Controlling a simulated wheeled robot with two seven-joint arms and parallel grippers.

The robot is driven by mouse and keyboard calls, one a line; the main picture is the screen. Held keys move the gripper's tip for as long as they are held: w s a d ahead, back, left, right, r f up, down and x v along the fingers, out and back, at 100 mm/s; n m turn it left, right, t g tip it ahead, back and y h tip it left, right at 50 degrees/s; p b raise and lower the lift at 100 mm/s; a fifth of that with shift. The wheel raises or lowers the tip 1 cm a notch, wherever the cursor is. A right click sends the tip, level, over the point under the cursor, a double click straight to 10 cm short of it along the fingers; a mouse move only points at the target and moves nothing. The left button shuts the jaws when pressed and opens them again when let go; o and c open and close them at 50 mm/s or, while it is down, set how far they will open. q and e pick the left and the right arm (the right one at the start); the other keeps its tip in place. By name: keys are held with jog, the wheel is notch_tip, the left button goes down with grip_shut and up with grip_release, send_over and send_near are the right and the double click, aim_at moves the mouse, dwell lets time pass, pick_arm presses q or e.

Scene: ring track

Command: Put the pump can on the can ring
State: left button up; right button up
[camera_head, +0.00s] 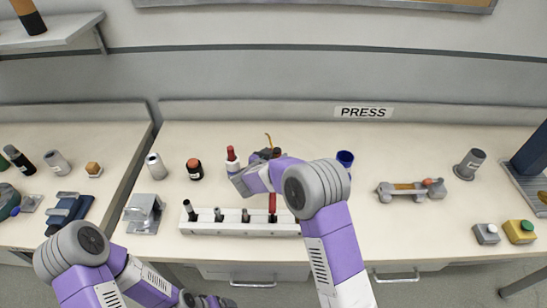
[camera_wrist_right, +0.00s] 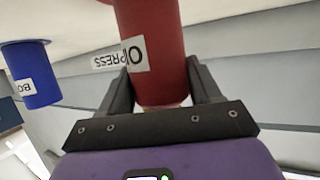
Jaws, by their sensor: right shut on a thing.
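My right gripper (camera_head: 263,156) is over the middle of the bench. In the right wrist view, the gripper (camera_wrist_right: 158,88) is shut on a red can (camera_wrist_right: 170,35) with a white label, one finger on each side. I take it as the pump can. In the head view, my gripper and arm hide most of it; a thin yellow spout (camera_head: 268,140) shows above the gripper. Whether its base touches the bench is unclear. I cannot make out the can ring. My left gripper (camera_head: 212,301) is low at the bottom edge, partly cut off, its fingers unclear.
A white rack (camera_head: 235,228) with dark pegs and a red handle (camera_head: 272,204) lies in front. The bench right of the cup is clear up to a grey fixture (camera_head: 410,190).

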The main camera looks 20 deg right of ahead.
jog(key=shift+f, duration=0.1)
jog(key=o, duration=1.3)
jog(key=shift+c, duration=0.2)
jog(key=shift+s+a+r, duration=0.1)
jog(key=shift+a+r, duration=0.05)
jog(key=shift+r, duration=0.15)
jog(key=p+v, duration=0.2)
jog(key=v, duration=0.9)
jog(key=shift+s+a, duration=0.15)
jog(key=shift+s, duration=0.15)
jog(key=shift+p, duration=0.3)
